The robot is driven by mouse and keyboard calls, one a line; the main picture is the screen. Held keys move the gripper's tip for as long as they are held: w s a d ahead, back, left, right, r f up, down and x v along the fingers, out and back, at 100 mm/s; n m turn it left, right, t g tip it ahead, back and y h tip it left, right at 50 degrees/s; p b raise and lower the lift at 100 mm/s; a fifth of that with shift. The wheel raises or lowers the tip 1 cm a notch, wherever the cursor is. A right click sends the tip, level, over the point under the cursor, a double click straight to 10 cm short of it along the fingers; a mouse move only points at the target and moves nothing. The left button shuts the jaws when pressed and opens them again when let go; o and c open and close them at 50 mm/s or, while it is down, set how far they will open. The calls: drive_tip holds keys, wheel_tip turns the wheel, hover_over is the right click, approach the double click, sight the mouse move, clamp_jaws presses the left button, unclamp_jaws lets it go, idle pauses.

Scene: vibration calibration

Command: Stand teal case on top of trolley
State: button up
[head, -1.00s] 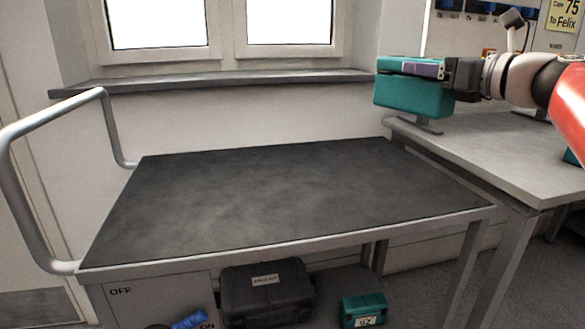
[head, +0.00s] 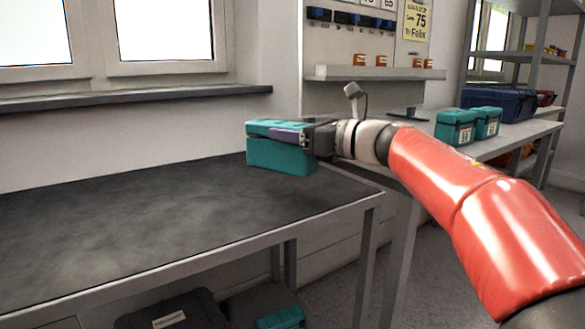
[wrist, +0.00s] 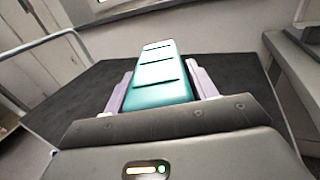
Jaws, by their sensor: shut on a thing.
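The teal case (head: 280,156) is held by my gripper (head: 292,136) over the right end of the trolley's dark top (head: 120,215). In the wrist view the teal case (wrist: 160,72) lies between my gripper's two pale purple fingers (wrist: 161,90), with the trolley top (wrist: 85,88) behind and below it. My gripper is shut on the case. The case looks level in the head view. Whether its underside touches the trolley top or hangs just above it, I cannot tell.
Most of the trolley top is bare. A grey bench (head: 515,137) to the right holds two teal cases (head: 470,125) and a blue case (head: 497,104). A dark case (head: 178,312) and another teal case (head: 280,317) are under the trolley top. A windowsill (head: 130,97) runs behind.

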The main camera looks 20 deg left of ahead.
sight(293, 157)
drive_tip(key=shift+f+b, duration=0.65)
drive_tip(key=shift+f, duration=1.85)
drive_tip(key=shift+f, duration=0.2)
drive_tip(key=o, duration=1.4)
drive_tip(key=shift+o, duration=0.2)
drive_tip(key=shift+r, duration=0.1)
